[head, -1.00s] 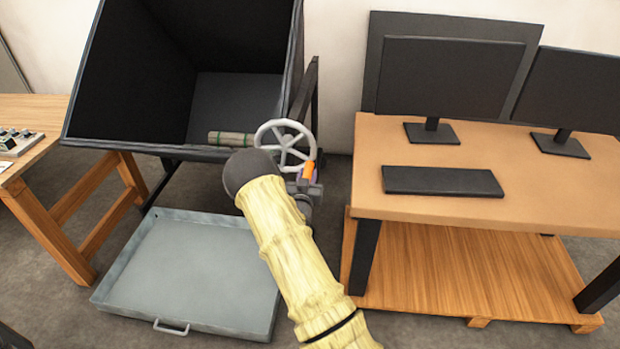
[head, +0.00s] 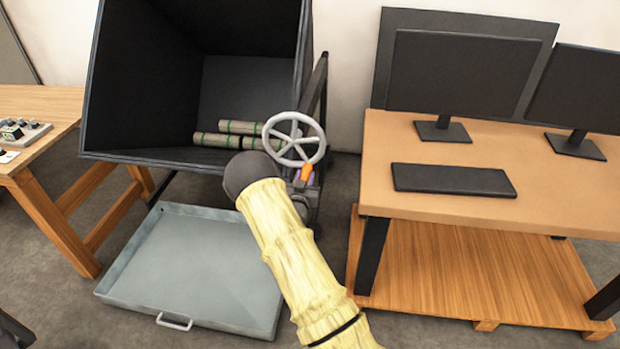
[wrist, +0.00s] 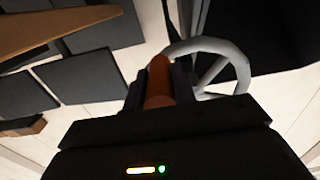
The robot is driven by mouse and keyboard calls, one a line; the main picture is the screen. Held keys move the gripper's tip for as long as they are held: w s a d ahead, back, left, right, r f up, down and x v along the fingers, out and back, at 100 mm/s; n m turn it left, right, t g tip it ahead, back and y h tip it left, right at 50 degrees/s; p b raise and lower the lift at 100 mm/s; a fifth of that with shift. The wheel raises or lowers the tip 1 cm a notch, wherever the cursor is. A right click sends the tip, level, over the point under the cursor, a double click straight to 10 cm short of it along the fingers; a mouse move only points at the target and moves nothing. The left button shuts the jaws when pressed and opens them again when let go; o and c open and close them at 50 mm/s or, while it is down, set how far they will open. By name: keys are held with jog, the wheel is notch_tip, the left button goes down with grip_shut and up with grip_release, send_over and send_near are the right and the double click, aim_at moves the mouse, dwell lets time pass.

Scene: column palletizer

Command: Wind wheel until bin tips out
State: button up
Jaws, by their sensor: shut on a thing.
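A grey spoked wheel (head: 294,139) is mounted at the right side of a large dark bin (head: 140,100). The bin is tilted with its open mouth toward me. Several tan rolls with green bands (head: 222,140) lie inside, near its lower lip. My gripper (head: 305,176) is at the wheel's lower edge, shut on its orange handle (head: 307,171). In the wrist view the orange handle (wrist: 159,82) stands between the two fingers, with the wheel rim (wrist: 212,45) just beyond. My arm hides part of the wheel mount.
An empty grey tray (head: 190,268) lies on the floor below the bin's lip. A desk (head: 450,195) with monitors and a keyboard (head: 453,180) stands at right. A wooden table (head: 50,100) with a control box stands at left.

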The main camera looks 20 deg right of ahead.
jog(key=shift+w+a+r, duration=0.25)
jog(key=shift+w+r, duration=0.05)
jog(key=shift+r, duration=0.15)
jog(key=shift+w+a+f+b, duration=0.25)
jog(key=shift+w+a+b, duration=0.05)
jog(key=shift+a+b, duration=0.4)
jog(key=shift+w+a+f, duration=0.15)
jog(key=shift+w+a, duration=0.1)
jog(key=shift+w, duration=0.1)
jog(key=shift+w+a+b, duration=0.4)
jog(key=shift+a+b, duration=0.05)
jog(key=shift+a, duration=0.2)
jog(key=shift+w+a+f, duration=0.1)
jog(key=shift+w+a, duration=0.2)
jog(key=shift+a, duration=0.1)
